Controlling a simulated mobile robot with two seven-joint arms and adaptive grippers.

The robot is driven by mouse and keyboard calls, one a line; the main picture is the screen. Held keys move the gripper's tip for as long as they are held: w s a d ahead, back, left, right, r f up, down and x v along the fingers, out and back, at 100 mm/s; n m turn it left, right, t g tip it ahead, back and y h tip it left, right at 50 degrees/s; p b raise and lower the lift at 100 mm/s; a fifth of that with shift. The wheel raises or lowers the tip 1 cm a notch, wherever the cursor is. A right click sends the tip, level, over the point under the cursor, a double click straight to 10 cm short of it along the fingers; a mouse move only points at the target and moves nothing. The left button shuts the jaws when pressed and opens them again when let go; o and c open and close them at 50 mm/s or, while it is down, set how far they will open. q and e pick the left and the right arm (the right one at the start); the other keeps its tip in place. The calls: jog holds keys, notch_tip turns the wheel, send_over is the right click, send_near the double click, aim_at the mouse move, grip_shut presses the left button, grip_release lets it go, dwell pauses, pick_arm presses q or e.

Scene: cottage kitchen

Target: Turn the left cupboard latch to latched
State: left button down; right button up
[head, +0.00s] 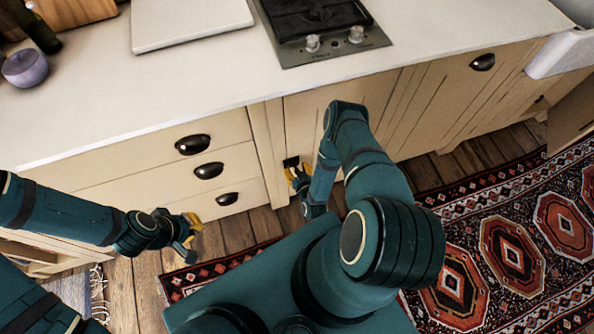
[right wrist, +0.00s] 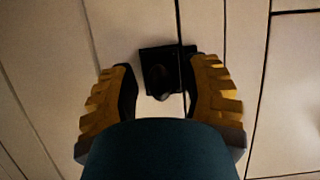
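The cupboard latch (head: 291,162) is a small dark plate on the pale cupboard front, beside the seam of a door under the hob. In the right wrist view the latch (right wrist: 153,58) shows a dark rounded knob at its middle; its exact turn is too dark to tell. My right gripper (head: 299,178) is at the latch. In the right wrist view the right gripper (right wrist: 163,92) is open, its yellow fingers on either side of the latch with gaps to the knob. My left gripper (head: 189,238) is open and empty, low before the drawers.
Drawers with dark cup handles (head: 208,170) lie left of the latch. The worktop (head: 130,95) overhangs above, with a hob (head: 318,25) on it. A patterned rug (head: 515,250) covers the floor to the right. The floor between my grippers is clear.

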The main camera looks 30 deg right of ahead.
dwell(0.3)
notch_tip(320, 180, up, 10)
dwell(0.5)
dwell(0.4)
jog(key=shift+a, duration=0.1)
jog(key=a+r+g+y, duration=0.1)
jog(key=w+a+r, duration=0.1)
jog(key=a+r+g+y, duration=0.1)
jog(key=a, duration=0.1)
jog(key=shift+w+a+g+y, duration=0.1)
jog(key=shift+w+g+y, duration=0.2)
jog(key=shift+w, duration=0.1)
jog(key=s+a+r+n+g+y, duration=0.1)
jog(key=s+a+r+g+y, duration=0.3)
jog(key=s+a+r+g, duration=0.5)
jog(key=s+a+r, duration=0.3)
jog(key=a, duration=0.1)
jog(key=shift+r, duration=0.25)
